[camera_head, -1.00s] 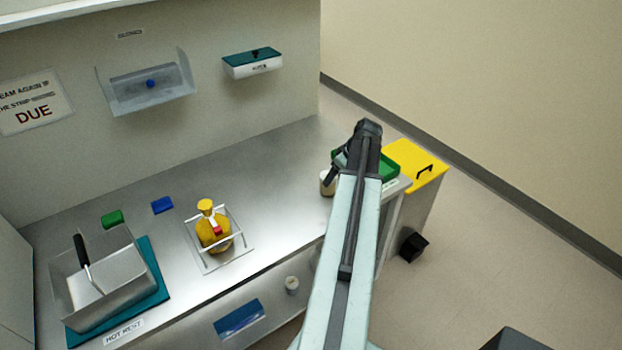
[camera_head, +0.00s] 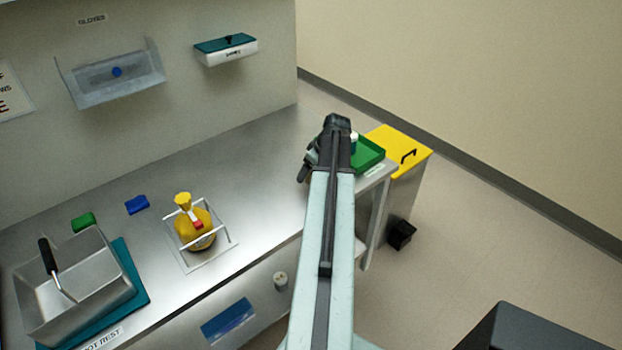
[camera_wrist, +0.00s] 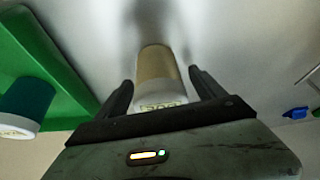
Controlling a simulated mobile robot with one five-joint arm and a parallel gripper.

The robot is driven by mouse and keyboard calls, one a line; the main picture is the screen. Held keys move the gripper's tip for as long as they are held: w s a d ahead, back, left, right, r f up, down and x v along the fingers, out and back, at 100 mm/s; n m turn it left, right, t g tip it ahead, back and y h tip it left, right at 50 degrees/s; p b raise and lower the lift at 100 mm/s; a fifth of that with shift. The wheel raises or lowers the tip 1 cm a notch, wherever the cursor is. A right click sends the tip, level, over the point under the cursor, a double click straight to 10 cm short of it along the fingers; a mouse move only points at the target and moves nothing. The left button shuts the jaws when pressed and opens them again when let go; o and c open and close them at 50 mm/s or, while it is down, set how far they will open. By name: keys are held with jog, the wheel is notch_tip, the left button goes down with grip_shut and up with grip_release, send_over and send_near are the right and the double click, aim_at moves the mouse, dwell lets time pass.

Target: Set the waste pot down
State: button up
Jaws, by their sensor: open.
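The waste pot (camera_wrist: 157,75), tan with a pale labelled end, shows in the wrist view between the two black fingers of my gripper (camera_wrist: 160,92). The fingers are open, with a gap on each side of the pot. It appears to stand on the bare steel worktop; its contact with the steel is hard to see. In the head view my gripper (camera_head: 312,168) is over the right end of the worktop, left of the green tray (camera_head: 368,155). The pot is hidden there behind my gripper and arm.
A teal pot with a white end (camera_wrist: 25,103) is in the green tray close to my gripper. A yellow-lidded bin (camera_head: 405,140) stands beyond the tray. The worktop between is clear.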

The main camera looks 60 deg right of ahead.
jog(key=shift+x, duration=0.85)
jog(key=shift+s+r, duration=0.1)
jog(key=shift+r, duration=0.1)
jog(key=c, duration=1.7)
jog(key=shift+r+p, duration=0.45)
notch_tip(320, 180, up, 3)
jog(key=p, duration=0.3)
jog(key=shift+r, duration=0.15)
jog(key=s, duration=1)
jog(key=s+p, duration=0.1)
jog(key=s, duration=0.5)
jog(key=shift+a+r, duration=0.1)
jog(key=shift+r, duration=0.3)
